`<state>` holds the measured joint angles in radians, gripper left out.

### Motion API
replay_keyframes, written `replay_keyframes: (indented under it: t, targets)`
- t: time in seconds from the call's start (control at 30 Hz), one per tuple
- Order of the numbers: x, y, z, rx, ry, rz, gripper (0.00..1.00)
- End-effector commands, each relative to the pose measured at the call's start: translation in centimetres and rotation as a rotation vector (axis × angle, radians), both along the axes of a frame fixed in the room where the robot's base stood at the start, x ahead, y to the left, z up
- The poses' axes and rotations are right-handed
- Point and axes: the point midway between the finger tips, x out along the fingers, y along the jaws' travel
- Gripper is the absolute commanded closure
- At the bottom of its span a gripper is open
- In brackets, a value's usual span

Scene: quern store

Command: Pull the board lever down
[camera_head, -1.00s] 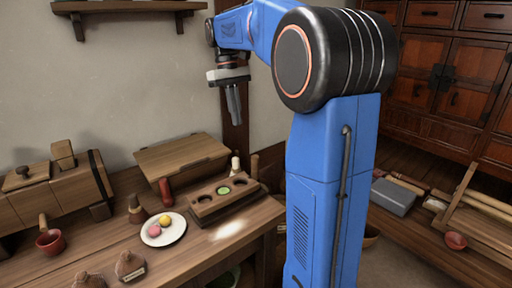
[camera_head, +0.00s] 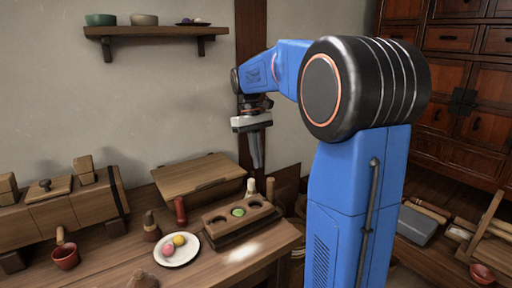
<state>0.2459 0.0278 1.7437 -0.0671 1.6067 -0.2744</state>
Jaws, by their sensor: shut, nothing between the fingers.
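My gripper (camera_head: 257,163) hangs with its fingers pointing down and shut, holding nothing. In the picture it is in front of the wall and post, above the right part of the workbench (camera_head: 225,268). Below it is a dark wooden block with round wells (camera_head: 222,219), one holding something green. Behind the block stands a small upright peg with a pale top (camera_head: 251,186). A red handle-like piece (camera_head: 180,210) stands by the front of a sloped wooden board (camera_head: 198,174). I cannot tell which of these is the board lever. Gripper and pieces look apart.
A white plate (camera_head: 178,259) with pink and yellow balls lies left of the block. A dark conical piece (camera_head: 151,228), a red cup (camera_head: 66,256) and wooden boxes (camera_head: 62,206) stand farther left. A wall shelf (camera_head: 155,32) is above. Drawer cabinets (camera_head: 465,100) stand at right.

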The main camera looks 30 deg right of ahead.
Motion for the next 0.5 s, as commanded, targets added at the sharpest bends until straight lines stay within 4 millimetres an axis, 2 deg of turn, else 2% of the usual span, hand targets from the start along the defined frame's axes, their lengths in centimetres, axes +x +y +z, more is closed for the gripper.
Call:
replay_keyframes:
  t: [0.13, 0.3, 0.5]
  targets:
    - [-0.7, 0.0, -2.5, 0.000, 0.001, 0.000, 1.00]
    - [-3.0, -0.1, -2.5, 0.000, -0.002, -0.001, 1.00]
    - [-4.4, -0.1, -2.5, 0.000, -0.001, 0.000, 1.00]
